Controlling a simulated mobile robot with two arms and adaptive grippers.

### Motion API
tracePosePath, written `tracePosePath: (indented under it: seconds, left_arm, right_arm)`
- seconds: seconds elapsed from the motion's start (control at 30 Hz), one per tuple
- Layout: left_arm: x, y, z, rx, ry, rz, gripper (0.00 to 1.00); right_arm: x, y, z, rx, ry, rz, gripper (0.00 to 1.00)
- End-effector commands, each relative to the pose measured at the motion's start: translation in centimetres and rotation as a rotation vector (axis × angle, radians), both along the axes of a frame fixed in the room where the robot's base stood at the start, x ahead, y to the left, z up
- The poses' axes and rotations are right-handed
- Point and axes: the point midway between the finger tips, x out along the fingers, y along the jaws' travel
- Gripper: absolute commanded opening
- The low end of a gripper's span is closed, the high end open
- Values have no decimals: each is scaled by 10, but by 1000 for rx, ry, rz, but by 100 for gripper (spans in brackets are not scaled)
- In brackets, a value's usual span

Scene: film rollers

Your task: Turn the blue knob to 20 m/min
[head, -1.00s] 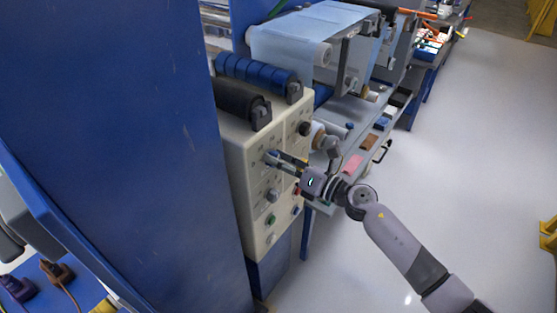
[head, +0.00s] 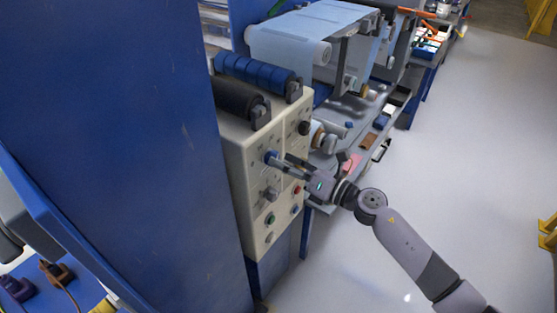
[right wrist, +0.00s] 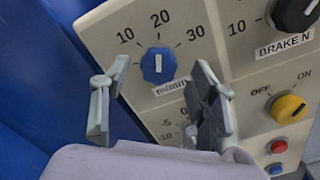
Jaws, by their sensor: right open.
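The blue knob (right wrist: 158,65) is on the cream control panel, with 10, 20 and 30 marked around it. Its white line stands near upright, toward the 20 at the top. In the head view the blue knob (head: 271,156) is just left of my right gripper (head: 283,162). In the right wrist view my right gripper (right wrist: 160,105) is open and empty. Its fingers are apart on either side below the knob and do not appear to touch it. My left gripper is not in view.
The cream panel (head: 238,165) also carries a black knob (right wrist: 294,12), a yellow knob (right wrist: 288,108) and a red button (right wrist: 279,146). A tall blue wall (head: 130,130) stands at left. Rollers with light blue film (head: 300,35) are behind.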

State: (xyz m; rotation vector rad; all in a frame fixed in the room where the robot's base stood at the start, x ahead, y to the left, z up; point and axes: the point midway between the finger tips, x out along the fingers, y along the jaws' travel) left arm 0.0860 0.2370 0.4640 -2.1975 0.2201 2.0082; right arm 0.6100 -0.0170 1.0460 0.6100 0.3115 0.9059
Motion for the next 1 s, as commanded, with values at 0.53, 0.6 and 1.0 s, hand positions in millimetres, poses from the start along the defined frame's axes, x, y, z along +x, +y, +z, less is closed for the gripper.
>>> tracePosePath:
  seconds: [0.53, 0.6, 1.0]
  left_arm:
    - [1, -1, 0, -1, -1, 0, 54]
    - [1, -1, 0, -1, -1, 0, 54]
    - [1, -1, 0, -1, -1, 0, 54]
  right_arm:
    - [-55, -75, -1, -1, 1, 0, 54]
    - [-57, -77, 0, 0, 1, 1, 54]
    - [-57, -78, 0, 1, 1, 0, 54]
